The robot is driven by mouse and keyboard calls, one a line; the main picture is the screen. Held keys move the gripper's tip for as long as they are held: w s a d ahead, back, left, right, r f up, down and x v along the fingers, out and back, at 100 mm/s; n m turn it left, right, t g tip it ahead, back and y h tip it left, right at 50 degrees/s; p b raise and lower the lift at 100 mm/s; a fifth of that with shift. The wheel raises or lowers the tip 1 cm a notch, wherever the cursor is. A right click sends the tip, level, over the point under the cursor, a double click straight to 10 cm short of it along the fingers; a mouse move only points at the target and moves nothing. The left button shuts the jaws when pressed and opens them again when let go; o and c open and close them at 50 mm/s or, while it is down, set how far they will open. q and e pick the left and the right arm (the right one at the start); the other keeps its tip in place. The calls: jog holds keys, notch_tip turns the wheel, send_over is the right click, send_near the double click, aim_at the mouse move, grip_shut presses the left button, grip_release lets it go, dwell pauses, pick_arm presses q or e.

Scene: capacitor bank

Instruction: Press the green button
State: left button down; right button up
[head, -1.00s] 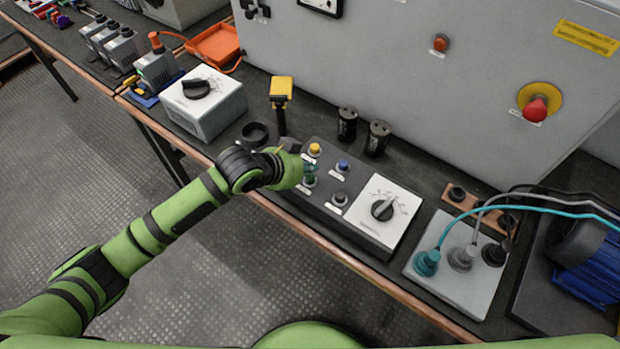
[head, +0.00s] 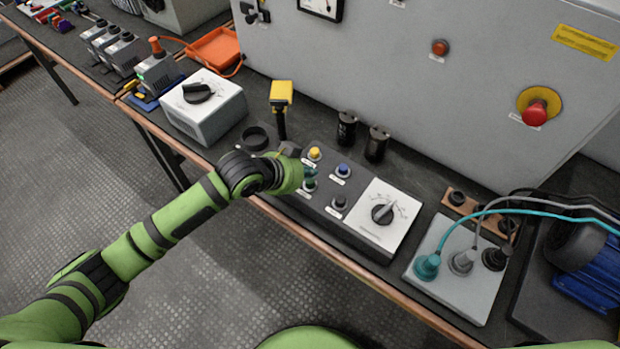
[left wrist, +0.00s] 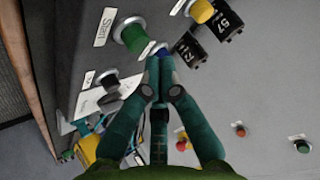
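The green button (head: 309,185) sits on the dark sloped control box (head: 318,199), in front of the yellow button (head: 315,153). In the left wrist view, the green button (left wrist: 134,39) stands beside a "Start" label, just left of my fingertips. My left gripper (head: 308,173) is over the box by the green button and partly covers that area. In the left wrist view, its teal fingers (left wrist: 158,58) are together at the tips and hold nothing. They partly hide the blue button (left wrist: 160,49). I cannot tell whether they touch anything. My right gripper is out of view.
A blue button (head: 342,171) and a black button (head: 339,202) share the box with a dial panel (head: 374,219). Two black capacitors (head: 346,128) stand behind. A yellow-headed post (head: 281,94) rises behind my gripper. A grey cabinet (head: 400,80) closes off the back.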

pick_arm(q)
jog(key=shift+f, duration=0.1)
dwell(0.3)
jog(key=shift+f, duration=0.3)
